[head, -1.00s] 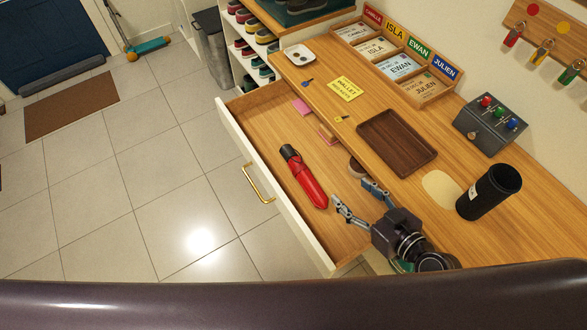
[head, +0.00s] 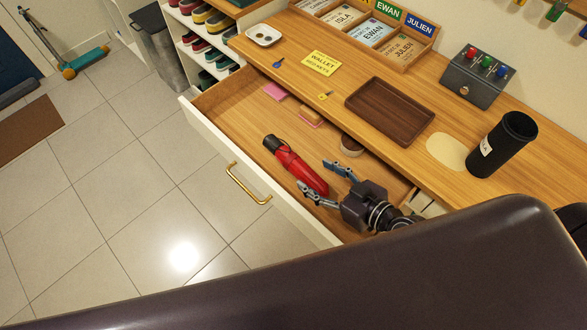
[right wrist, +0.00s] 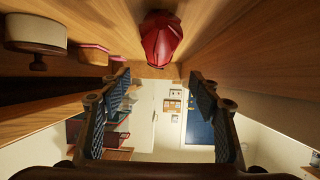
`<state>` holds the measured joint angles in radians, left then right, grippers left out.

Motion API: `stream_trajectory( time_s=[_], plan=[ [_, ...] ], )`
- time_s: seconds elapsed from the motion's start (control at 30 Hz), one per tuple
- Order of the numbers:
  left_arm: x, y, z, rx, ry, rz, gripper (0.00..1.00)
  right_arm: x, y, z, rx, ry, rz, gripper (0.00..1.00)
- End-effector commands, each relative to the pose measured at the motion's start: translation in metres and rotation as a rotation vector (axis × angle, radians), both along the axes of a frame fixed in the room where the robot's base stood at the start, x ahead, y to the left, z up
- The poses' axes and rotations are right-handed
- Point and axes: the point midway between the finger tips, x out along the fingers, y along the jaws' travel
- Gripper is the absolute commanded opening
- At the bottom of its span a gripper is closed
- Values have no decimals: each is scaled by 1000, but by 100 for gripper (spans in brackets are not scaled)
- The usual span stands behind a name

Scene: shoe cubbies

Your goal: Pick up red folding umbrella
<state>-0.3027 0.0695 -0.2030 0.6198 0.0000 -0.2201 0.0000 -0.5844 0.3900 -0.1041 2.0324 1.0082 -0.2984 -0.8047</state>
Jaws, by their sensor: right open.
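The red folding umbrella (head: 298,168) lies in the open drawer in the head view, its black end (head: 272,143) toward the upper left. My right gripper (head: 322,182) is open and empty at the lower right end of the umbrella, its fingers apart. In the right wrist view the umbrella's red end (right wrist: 161,40) shows at top centre, beyond the two open fingers of my right gripper (right wrist: 161,110). Nothing is between the fingers. My left gripper is not in view.
The drawer's front (head: 217,135) with its brass handle (head: 245,185) borders the left. A brush (head: 351,146) and pink items lie in the drawer. A brown tray (head: 390,110), black cylinder (head: 502,145) and control box (head: 472,77) stand on the countertop above. A large dark part of mine covers the bottom.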

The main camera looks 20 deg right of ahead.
Motion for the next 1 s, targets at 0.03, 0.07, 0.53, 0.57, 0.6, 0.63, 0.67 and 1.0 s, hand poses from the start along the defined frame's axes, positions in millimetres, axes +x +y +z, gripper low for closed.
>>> stream_trajectory(
  time_s=[0.03,0.07,0.53,0.57,0.6,0.63,0.67,1.0],
  plan=[
    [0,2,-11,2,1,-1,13,0,0,-11,0,0,0,57],
    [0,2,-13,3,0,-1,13,0,0,-13,0,0,0,57],
    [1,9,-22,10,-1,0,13,25,12,-32,3,-1,-2,57],
    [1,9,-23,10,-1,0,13,28,13,-33,4,-2,-2,57],
    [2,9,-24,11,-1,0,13,32,15,-36,4,-1,-3,57],
    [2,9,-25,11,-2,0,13,35,17,-37,3,-2,-3,57],
    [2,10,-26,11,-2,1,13,40,18,-39,4,-2,-3,57],
    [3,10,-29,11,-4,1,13,65,31,-52,0,1,0,57]
  ],
)
